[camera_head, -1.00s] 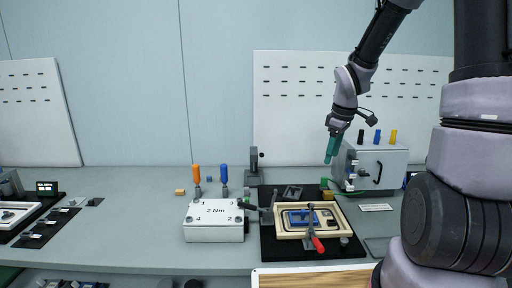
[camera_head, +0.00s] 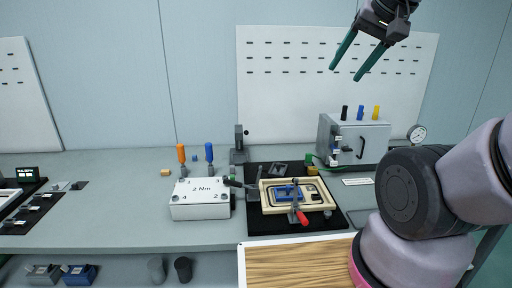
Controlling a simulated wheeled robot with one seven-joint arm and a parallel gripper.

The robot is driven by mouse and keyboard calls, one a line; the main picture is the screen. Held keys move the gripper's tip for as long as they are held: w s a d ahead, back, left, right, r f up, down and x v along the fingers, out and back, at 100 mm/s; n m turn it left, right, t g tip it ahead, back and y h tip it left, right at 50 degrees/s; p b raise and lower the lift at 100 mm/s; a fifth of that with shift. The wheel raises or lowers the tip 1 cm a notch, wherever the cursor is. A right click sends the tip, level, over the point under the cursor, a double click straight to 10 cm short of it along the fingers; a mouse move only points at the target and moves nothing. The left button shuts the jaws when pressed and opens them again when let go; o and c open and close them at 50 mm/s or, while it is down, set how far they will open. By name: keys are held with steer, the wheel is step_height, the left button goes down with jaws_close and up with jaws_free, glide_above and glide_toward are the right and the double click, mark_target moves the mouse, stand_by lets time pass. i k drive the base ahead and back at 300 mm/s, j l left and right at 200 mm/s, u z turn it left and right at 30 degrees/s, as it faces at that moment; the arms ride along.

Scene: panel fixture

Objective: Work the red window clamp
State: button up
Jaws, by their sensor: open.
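The red window clamp (camera_head: 302,217) shows its red handle tip at the front edge of a tan frame (camera_head: 318,187). Its dark metal arm reaches back over the frame. A blue piece (camera_head: 287,195) lies inside the frame. The frame sits on a black mat (camera_head: 262,226) on the bench. My gripper (camera_head: 351,70) is high in front of the white perforated panel, well above and behind the clamp. Its two green fingers are apart with nothing between them.
A white box marked 2 Nm (camera_head: 200,208) stands left of the mat. Orange (camera_head: 181,153) and blue (camera_head: 209,153) handled drivers stand behind it. A grey cabinet (camera_head: 361,142) stands at the back right. A wood-topped board (camera_head: 298,263) is in front of the bench.

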mark_target(304, 221)
steer(key=l+u, duration=0.5)
steer(key=l, duration=0.2)
steer(key=k+z, duration=0.5)
steer(key=k+l+z, duration=0.3)
steer(key=k+z, duration=0.15)
steer(key=k, duration=0.2)
